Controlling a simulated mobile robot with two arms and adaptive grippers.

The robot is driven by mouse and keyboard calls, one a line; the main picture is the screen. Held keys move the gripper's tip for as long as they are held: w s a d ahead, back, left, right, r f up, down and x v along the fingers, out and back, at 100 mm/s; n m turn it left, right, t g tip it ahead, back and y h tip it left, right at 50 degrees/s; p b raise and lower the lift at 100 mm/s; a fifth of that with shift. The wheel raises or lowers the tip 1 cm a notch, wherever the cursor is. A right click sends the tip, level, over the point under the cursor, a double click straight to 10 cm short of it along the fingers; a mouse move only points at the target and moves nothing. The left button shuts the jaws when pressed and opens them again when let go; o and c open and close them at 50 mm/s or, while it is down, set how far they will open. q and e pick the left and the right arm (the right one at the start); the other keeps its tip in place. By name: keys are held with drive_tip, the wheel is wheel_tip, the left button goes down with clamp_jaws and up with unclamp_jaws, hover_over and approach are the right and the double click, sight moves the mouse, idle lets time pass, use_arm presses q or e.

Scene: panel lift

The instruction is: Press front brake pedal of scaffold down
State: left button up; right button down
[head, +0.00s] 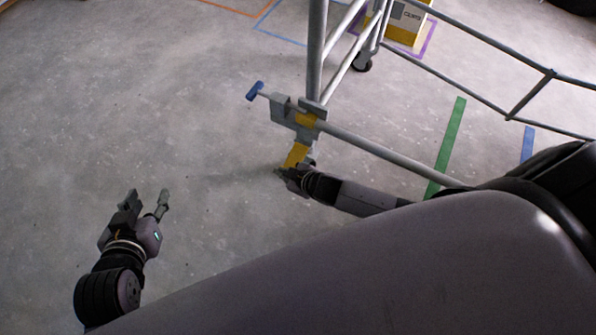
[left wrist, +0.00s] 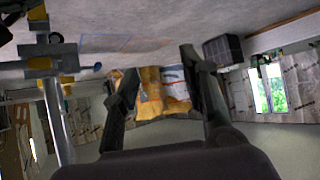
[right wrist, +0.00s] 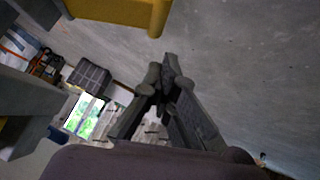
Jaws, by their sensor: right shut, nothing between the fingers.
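The scaffold (head: 316,60) is a grey tube frame with a grey clamp bracket at its near corner. The yellow brake pedal (head: 296,154) slopes down from below that bracket. My right gripper (head: 284,172) is at the pedal's lower end; it looks shut and partly hides what lies beneath. In the right wrist view its fingertips (right wrist: 163,70) are together and empty, with a yellow part (right wrist: 125,10) at the top edge. I cannot tell whether they touch the pedal. My left gripper (head: 146,198) is open and empty over bare floor, well left of the scaffold.
A blue-ended handle (head: 255,91) sticks out left from the bracket. A horizontal rail (head: 390,155) runs right above my right arm. A black caster (head: 362,62) and a yellow box (head: 408,22) stand farther back. The floor at left is clear.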

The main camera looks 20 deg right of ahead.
use_arm(q)
drive_tip(key=s+a+f+g+y+p, duration=0.1)
drive_tip(key=s+a+f+g+p, duration=0.1)
drive_tip(key=s, duration=0.4)
drive_tip(key=s+a+f+g+p, duration=0.1)
drive_tip(key=s+a+g+p, duration=0.1)
drive_tip(key=s+g, duration=0.3)
drive_tip(key=shift+s+a+f+y, duration=0.15)
drive_tip(key=shift+s+f+y, duration=0.25)
drive_tip(key=shift+s, duration=0.25)
use_arm(e)
drive_tip(key=a+v, duration=0.1)
drive_tip(key=v, duration=0.9)
drive_tip(key=shift+s, duration=0.55)
drive_tip(key=shift+a, duration=0.1)
